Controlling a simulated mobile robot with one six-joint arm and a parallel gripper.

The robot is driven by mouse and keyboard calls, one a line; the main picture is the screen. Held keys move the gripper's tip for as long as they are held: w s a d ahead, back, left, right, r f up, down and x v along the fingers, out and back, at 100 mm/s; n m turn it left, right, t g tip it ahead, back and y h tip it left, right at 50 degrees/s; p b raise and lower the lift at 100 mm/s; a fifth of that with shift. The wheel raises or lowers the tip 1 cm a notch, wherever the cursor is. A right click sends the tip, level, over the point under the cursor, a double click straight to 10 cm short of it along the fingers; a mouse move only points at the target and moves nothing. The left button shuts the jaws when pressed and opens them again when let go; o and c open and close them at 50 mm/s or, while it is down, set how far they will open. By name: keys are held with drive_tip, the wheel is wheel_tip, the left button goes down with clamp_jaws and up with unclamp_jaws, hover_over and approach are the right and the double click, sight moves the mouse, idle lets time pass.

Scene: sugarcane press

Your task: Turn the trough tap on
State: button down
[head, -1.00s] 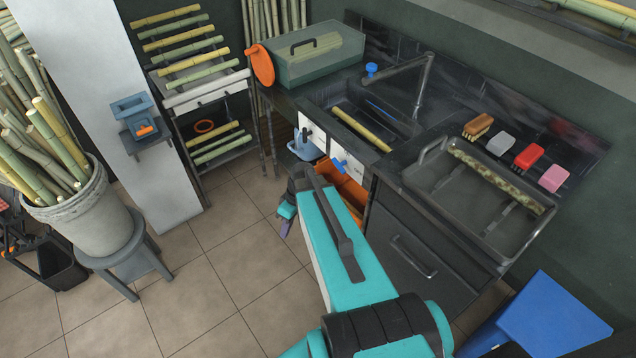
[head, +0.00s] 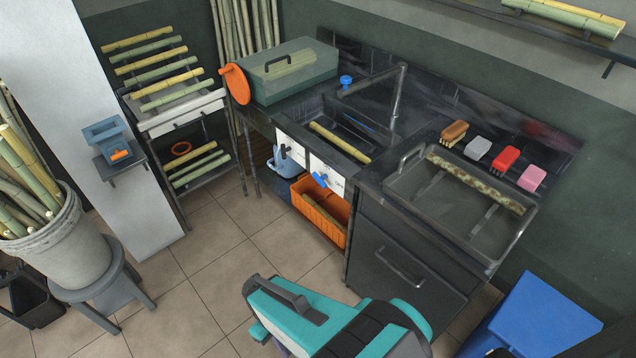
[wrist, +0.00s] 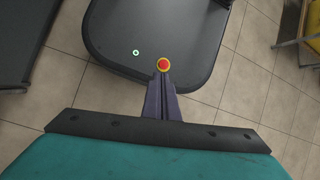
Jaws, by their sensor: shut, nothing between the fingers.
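A dark trough (head: 375,150) is set in the counter, with a green-yellow cane lying across it. A dark spout (head: 400,92) rises behind it, with a blue knob (head: 346,81) at its left end. Two white panels are on the front below the trough. One panel (head: 338,184) carries a blue cross-shaped handle (head: 320,180); the other (head: 291,148) has a grey-blue handle. Which handle works the trough tap I cannot tell. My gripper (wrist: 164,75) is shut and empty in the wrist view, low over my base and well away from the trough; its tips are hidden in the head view.
An orange crate (head: 312,214) stands under the trough. A grey tray (head: 400,205) with a cane lies on the counter at right, brushes (head: 453,131) behind it. A blue bin (head: 545,312) is at lower right. The tiled floor (head: 215,255) before the trough is clear.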

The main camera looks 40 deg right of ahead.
drive_tip(key=shift+d+r+m+h, duration=0.15)
drive_tip(key=shift+d+m, duration=0.15)
drive_tip(key=shift+m, duration=0.45)
drive_tip(key=shift+d+f+m+h, duration=0.15)
drive_tip(key=shift+d+m, duration=0.1)
drive_tip(key=shift+m, duration=0.5)
drive_tip(key=shift+r, duration=0.15)
